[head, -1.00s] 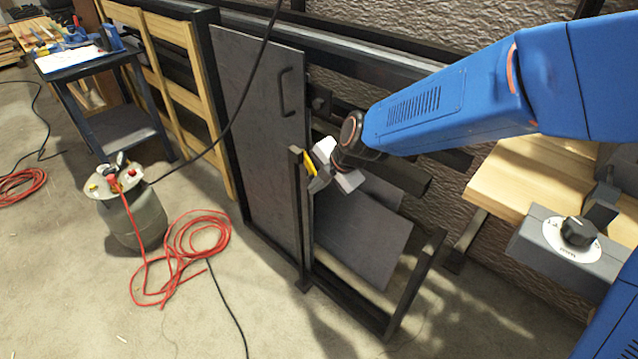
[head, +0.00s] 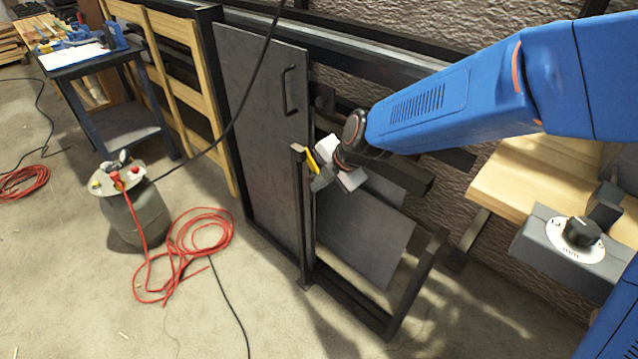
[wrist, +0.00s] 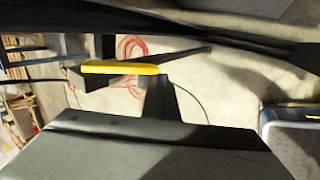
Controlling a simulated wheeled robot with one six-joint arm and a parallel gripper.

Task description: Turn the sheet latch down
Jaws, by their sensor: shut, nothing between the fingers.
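The latch appears as a short yellow bar (head: 312,161) beside the top of a dark upright post (head: 299,190), at the right edge of the standing grey sheet (head: 262,130). In the head view it is tilted, close to upright. In the wrist view the yellow bar (wrist: 120,68) lies across the picture, left of centre. My gripper (head: 321,182) is shut and empty, right beside the bar on its right side. In the wrist view the grey finger (wrist: 172,100) ends close to the bar's right end; I cannot tell whether they touch. The latch's pivot is not clear.
A dark rack frame (head: 365,312) with leaning grey sheets (head: 365,240) stands below my arm. A wooden bench (head: 520,185) and a dial box (head: 570,238) are at the right. A black cable hangs before the sheet.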

